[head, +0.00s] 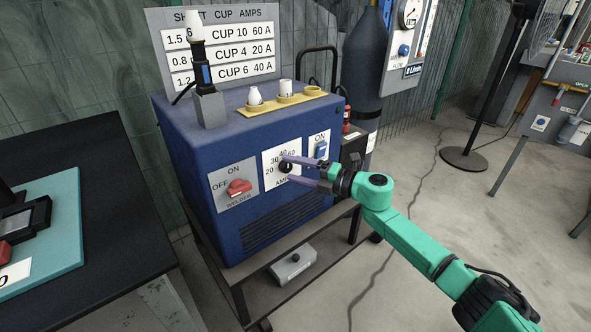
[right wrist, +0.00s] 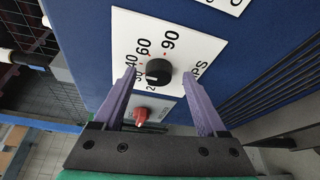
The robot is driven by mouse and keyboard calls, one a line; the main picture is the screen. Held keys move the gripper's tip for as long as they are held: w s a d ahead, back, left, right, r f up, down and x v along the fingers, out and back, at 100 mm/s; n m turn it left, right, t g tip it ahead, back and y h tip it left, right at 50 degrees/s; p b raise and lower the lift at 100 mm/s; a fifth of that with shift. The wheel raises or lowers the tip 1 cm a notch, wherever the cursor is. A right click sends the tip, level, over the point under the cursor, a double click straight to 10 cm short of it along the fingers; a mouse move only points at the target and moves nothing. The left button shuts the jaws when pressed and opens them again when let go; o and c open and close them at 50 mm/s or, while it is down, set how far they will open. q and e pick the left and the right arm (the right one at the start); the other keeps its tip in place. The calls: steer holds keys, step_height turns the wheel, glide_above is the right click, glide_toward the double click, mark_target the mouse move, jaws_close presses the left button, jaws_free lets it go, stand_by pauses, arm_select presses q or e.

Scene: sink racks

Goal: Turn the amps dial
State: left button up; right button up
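The amps dial (head: 285,167) is a small black knob on a white scale plate (head: 269,175) on the front of the blue welder (head: 190,160). In the right wrist view the dial (right wrist: 158,72) shows with the numbers 30, 40, 60 and 90 around it. My right gripper (head: 287,169) is open at the plate. In the right wrist view its two purple fingers (right wrist: 159,80) stand one on each side of the dial, with gaps between. Whether the tips reach the knob's depth, I cannot tell. My left gripper is not in view.
A red welder switch (head: 238,187) is left of the dial and a blue switch (head: 321,149) is right of it. A yellow cup tray (head: 270,107) and a torch (head: 205,85) are on top. A black table (head: 110,200) stands at left.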

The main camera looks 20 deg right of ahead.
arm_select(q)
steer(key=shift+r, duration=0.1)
arm_select(e)
steer(key=v, duration=1.4)
steer(key=shift+s, duration=0.25)
steer(key=shift+d+r, duration=0.1)
steer(key=shift+d, duration=0.05)
